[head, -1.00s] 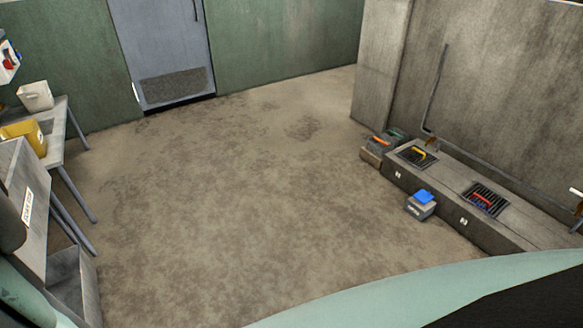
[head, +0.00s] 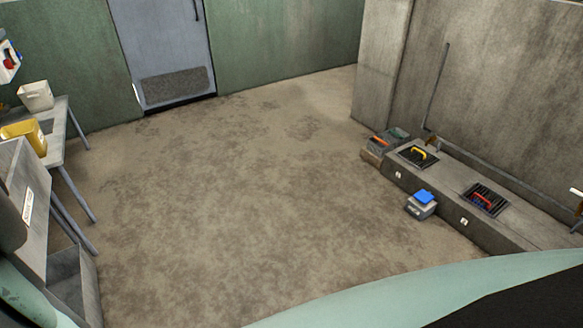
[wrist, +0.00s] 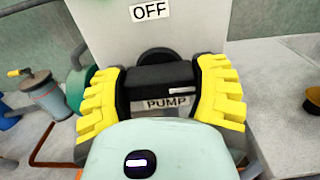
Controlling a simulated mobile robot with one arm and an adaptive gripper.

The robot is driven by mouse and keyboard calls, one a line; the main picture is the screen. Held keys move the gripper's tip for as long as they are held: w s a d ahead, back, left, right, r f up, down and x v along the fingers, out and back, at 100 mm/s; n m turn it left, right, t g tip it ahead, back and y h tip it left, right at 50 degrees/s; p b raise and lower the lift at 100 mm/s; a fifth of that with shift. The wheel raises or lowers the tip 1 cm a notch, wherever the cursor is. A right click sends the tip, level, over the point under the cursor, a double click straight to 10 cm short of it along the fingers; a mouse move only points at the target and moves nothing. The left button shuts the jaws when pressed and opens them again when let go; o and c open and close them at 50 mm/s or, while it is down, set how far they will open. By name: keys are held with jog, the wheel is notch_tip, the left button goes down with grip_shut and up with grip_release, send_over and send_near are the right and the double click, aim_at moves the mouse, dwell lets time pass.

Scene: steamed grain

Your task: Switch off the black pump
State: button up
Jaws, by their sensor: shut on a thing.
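In the wrist view my gripper (wrist: 160,76) has its two yellow ribbed fingers on either side of a black switch handle (wrist: 155,92), shut on it. The handle lies roughly level and has a short white mark near its right end. A round black part shows behind it. A PUMP label (wrist: 168,103) sits just below the handle, partly hidden by my gripper's pale body. An OFF label (wrist: 150,11) is on the pale panel (wrist: 105,35) above. The lower part of the switch is hidden. The head view does not show my gripper or this switch.
In the wrist view a grey-blue canister (wrist: 45,97) with a yellow-topped fitting stands at left, near a brown pipe (wrist: 45,142). In the head view open floor (head: 230,200) lies between the left bench (head: 62,130) and a low ledge with grates (head: 450,190).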

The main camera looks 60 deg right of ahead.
jog(key=n+b, duration=0.3)
jog(key=shift+w+d+f+n, duration=0.1)
jog(key=shift+f+n, duration=0.05)
jog(key=shift+n, duration=0.15)
jog(key=n+b, duration=0.4)
jog(key=n, duration=0.1)
jog(key=shift+n, duration=0.3)
jog(key=n+b, duration=0.4)
jog(key=shift+n, duration=0.3)
jog(key=shift+n+b, duration=1.75)
jog(key=shift+n, duration=0.25)
jog(key=o, duration=1.2)
